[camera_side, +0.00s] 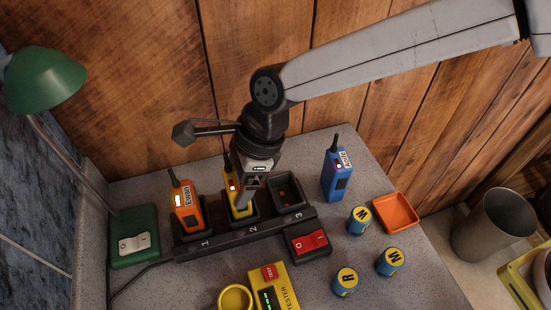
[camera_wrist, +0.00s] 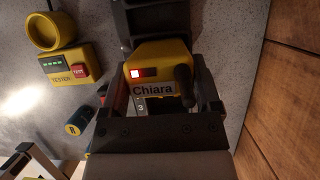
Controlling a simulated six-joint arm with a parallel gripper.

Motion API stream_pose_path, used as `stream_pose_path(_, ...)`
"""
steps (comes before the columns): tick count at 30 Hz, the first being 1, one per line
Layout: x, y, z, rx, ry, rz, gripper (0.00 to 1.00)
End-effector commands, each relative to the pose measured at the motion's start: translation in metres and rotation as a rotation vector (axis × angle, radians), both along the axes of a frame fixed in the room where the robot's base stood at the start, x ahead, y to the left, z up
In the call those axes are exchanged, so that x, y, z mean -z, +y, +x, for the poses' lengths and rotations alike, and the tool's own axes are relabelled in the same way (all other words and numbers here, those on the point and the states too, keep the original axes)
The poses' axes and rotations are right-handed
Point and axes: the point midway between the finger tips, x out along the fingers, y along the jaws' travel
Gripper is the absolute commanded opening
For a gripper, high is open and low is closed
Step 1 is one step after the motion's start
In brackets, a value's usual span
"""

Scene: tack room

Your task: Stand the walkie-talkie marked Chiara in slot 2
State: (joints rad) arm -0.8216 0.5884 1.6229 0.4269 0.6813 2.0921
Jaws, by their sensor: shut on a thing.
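The yellow walkie-talkie (camera_side: 236,196) is upright at slot 2, the middle slot of the black charging rack (camera_side: 190,250). Its label reads Chiara in the wrist view (camera_wrist: 155,52), where a red-lit indicator shows on its top. My gripper (camera_side: 246,196) is shut on it, with a finger on either side. Its lower end appears to be within the slot; my gripper partly hides it, and I cannot tell whether it is fully seated. The orange walkie-talkie (camera_side: 186,205) marked Evan stands in slot 1. Slot 3 (camera_side: 287,192) is empty.
A blue walkie-talkie (camera_side: 335,174) stands right of the rack, near an orange tray (camera_side: 396,212). A red switch (camera_side: 310,242) sits in front of slot 3. Several blue-and-yellow cells (camera_side: 345,282) and a yellow tester (camera_side: 272,290) are in front. A green lamp (camera_side: 45,80) is left.

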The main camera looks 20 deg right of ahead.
Motion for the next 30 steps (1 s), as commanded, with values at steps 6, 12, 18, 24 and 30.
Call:
stream_pose_path(6,0.003,0.0,0.0,0.0,0.0,0.0,0.0)
stream_pose_path(12,0.003,0.0,0.0,0.0,0.0,0.001,0.95)
stream_pose_path(18,0.004,0.0,0.0,0.0,0.001,-0.001,0.95)
stream_pose_path(24,-0.001,-0.002,0.0,0.0,-0.001,0.001,0.95)
stream_pose_path(30,-0.011,-0.006,0.0,0.0,0.0,0.001,0.95)
